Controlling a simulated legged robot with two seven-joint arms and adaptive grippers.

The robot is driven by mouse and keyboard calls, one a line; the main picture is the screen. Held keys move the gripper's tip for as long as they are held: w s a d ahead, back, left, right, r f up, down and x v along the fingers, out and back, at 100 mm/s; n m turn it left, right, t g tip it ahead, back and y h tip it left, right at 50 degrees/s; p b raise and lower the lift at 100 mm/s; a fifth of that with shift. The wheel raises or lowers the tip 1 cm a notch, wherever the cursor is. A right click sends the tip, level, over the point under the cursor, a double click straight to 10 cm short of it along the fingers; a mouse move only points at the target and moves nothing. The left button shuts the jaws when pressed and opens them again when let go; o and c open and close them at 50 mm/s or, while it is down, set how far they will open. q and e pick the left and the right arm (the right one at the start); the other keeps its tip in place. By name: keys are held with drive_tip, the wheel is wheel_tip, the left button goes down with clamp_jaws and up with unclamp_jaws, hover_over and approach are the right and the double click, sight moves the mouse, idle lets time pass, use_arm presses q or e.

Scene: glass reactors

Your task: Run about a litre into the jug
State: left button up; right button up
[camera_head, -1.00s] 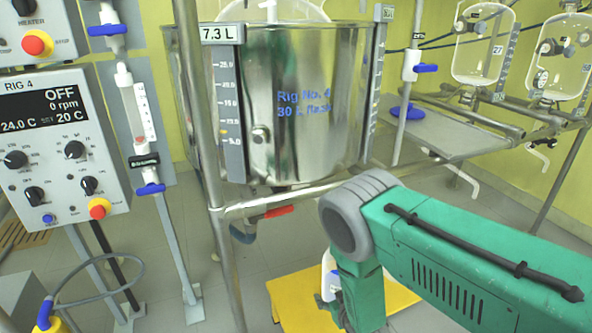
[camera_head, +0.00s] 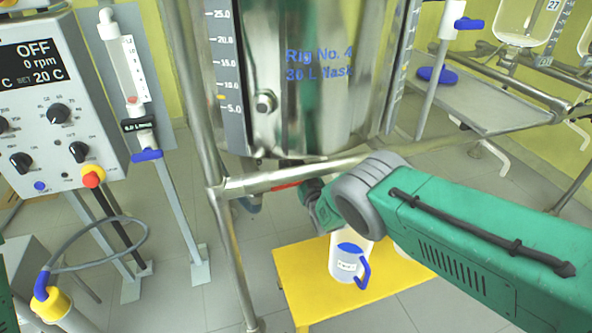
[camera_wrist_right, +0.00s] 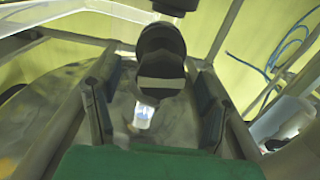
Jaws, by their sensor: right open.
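The steel vessel marked Rig No. 4 (camera_head: 310,100) hangs in its frame in the head view. Its red valve lever (camera_head: 287,185) shows partly below the vessel, behind the frame's crossbar. My right gripper (camera_head: 312,197) is beside the lever's right end, partly hidden by my arm. In the right wrist view, my right gripper (camera_wrist_right: 156,85) is open, with a dark rounded part (camera_wrist_right: 161,65) between its fingers; contact is unclear. My left gripper is not in view.
A control box (camera_head: 60,110) reading OFF and a flow tube on a post (camera_head: 127,75) stand at left. The frame's steel upright (camera_head: 215,150) and crossbar (camera_head: 270,180) are close to my right arm. A grey tray (camera_head: 480,100) is at right.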

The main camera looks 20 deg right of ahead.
sight(295, 164)
drive_tip(key=shift+w+f+b, duration=0.2)
drive_tip(key=shift+w+b, duration=0.45)
drive_tip(key=shift+w, duration=0.6)
drive_tip(key=shift+w+a+r, duration=0.25)
drive_tip(key=shift+w+a, duration=0.1)
drive_tip(key=shift+w, duration=0.25)
drive_tip(key=shift+d, duration=0.2)
drive_tip(key=c, duration=1.3)
drive_tip(key=shift+b, duration=0.3)
drive_tip(key=shift+f+n+b, duration=0.2)
drive_tip(key=shift+n+b, duration=0.95)
drive_tip(key=shift+n, duration=0.35)
drive_tip(key=shift+n+b, duration=1.2)
drive_tip(key=shift+n, duration=0.8)
drive_tip(key=shift+a, duration=0.1)
